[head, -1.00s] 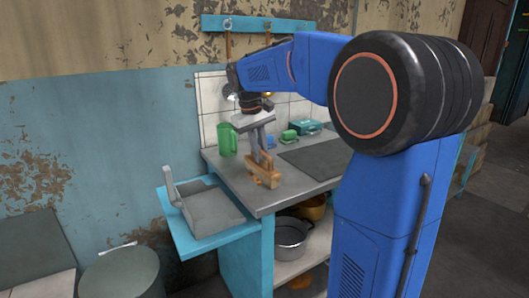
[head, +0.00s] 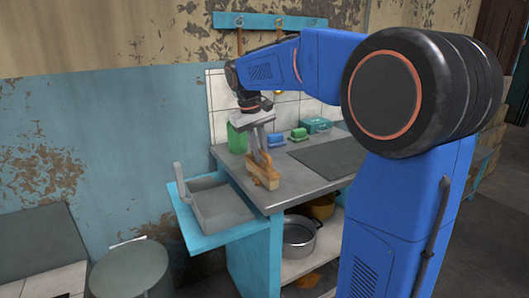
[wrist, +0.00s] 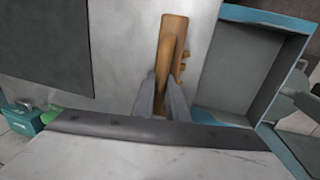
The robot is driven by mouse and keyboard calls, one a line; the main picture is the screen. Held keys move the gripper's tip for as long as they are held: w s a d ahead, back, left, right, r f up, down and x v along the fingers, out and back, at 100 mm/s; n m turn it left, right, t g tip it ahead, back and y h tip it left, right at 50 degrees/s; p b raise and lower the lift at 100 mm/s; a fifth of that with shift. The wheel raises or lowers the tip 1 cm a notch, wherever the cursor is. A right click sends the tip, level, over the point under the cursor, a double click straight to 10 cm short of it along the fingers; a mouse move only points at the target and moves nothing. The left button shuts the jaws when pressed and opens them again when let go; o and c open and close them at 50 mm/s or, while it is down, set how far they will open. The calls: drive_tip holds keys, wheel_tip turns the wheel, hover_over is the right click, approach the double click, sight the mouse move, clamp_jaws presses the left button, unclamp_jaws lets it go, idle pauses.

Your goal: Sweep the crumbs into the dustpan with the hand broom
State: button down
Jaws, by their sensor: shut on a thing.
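My gripper (head: 258,148) points down over the grey counter and is shut on the handle of the wooden hand broom (head: 262,172). The broom's long block is low at the counter top, near its left edge; I cannot tell whether its bristles touch. In the wrist view, my gripper (wrist: 162,102) holds the broom (wrist: 172,35) from above.
The blue side shelf (head: 232,236) adjoins the counter (head: 296,187). A green mug (head: 237,138), blue and green items and a teal box (head: 317,125) stand at the back. A dark panel (head: 330,153) lies to the right. A pot (head: 299,236) sits below.

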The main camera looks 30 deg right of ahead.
drive_tip(key=shift+a, duration=0.65)
drive_tip(key=shift+s+a, duration=0.1)
drive_tip(key=shift+a, duration=1.75)
drive_tip(key=a, duration=0.3)
drive_tip(key=shift+a, duration=0.3)
wheel_tip(320, 180, up, 7)
